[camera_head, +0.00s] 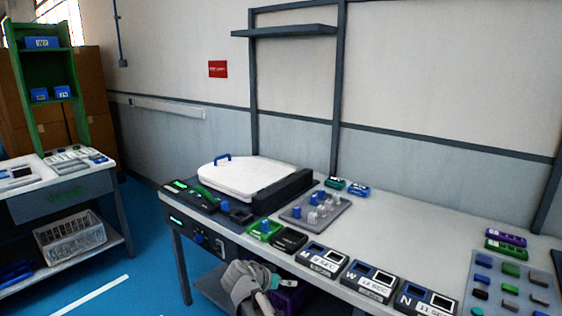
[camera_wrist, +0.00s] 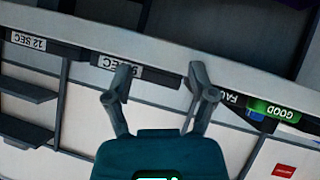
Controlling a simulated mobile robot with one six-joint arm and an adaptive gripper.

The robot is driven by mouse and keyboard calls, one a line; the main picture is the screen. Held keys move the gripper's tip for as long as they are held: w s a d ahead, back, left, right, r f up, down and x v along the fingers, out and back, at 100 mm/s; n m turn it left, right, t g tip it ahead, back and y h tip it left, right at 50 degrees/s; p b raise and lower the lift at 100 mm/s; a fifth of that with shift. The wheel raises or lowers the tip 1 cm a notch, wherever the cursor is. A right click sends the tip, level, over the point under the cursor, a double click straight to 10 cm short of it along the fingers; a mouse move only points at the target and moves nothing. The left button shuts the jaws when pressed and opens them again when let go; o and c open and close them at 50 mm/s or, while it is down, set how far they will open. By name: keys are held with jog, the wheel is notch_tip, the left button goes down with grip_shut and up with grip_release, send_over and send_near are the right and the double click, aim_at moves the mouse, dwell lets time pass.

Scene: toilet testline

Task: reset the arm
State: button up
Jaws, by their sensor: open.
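My gripper (camera_wrist: 160,87) is open in the wrist view, its two dark fingers apart with nothing between them. Its teal body fills the bottom middle of that view. In the head view, grey links of my arm (camera_head: 243,284) with a teal part show folded low in front of the table. The fingers are not clear there.
The long table (camera_head: 421,237) bears a white-lidded unit (camera_head: 252,178), a grey fixture plate (camera_head: 313,210), and labelled dark boxes (camera_head: 368,281). A side table (camera_head: 62,187) stands left. In the wrist view, a green GOOD label (camera_wrist: 272,109) appears upside down. Blue floor lies between tables.

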jog(key=s+d+f+n+g+y, duration=0.3)
jog(key=s+d+f+y, duration=0.1)
jog(key=s+d, duration=0.35)
jog(key=s+d+f+n+g+y, duration=0.3)
jog(key=s+d+f+g+y, duration=0.15)
jog(key=s+d, duration=0.35)
notch_tip(320, 180, up, 19)
jog(key=w+p, duration=0.1)
jog(key=p, duration=1.8)
jog(key=shift+d+r+t, duration=0.15)
jog(key=shift+r+t, duration=0.05)
jog(key=shift+t, duration=0.15)
